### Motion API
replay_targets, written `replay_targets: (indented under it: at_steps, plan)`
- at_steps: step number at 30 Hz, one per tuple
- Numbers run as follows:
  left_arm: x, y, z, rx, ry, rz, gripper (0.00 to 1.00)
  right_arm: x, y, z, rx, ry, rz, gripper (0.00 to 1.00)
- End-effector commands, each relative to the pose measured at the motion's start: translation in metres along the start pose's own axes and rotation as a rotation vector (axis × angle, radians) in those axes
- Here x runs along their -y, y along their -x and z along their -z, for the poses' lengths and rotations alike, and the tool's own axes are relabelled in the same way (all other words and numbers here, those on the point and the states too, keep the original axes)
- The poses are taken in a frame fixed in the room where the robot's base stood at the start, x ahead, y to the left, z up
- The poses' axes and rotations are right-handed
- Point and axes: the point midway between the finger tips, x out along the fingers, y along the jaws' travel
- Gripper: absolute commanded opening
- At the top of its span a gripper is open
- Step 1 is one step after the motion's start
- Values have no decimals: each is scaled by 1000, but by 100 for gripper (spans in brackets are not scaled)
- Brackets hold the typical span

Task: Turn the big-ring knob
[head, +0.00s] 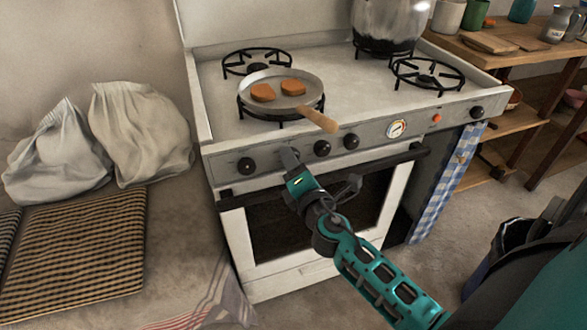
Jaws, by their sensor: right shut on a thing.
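The white stove (270,280) stands in the middle with its front panel facing me. Dark knobs show on the panel: one at the left (246,164), two in the middle (322,148) (351,141) and one at the far right (477,112). My right gripper (290,158) is at the panel between the left knob and the middle pair. It is shut on a knob there, which its fingers mostly hide. I cannot read which ring each knob serves. My left gripper is not in view.
A frying pan (262,82) with two orange-brown pieces sits on the front left burner, its wooden handle (317,119) reaching over the panel. A large pot (385,25) stands at the back. The oven handle (390,161) runs below the knobs. White sacks (135,135) lie at the left.

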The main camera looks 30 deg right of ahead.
Motion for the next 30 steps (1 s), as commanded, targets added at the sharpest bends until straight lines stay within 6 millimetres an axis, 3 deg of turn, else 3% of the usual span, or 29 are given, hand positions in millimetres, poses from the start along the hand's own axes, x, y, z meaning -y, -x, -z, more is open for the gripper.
replay_targets:
  at_steps: [12, 29, 30]
  plan:
    - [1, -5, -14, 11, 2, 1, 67, 0, 0, 0, 0, -194, 1, 11]
    - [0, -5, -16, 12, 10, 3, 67, -1, 0, 0, 0, -223, 1, 11]
    - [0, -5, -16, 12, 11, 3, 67, -1, 0, 0, 0, -223, 1, 44]
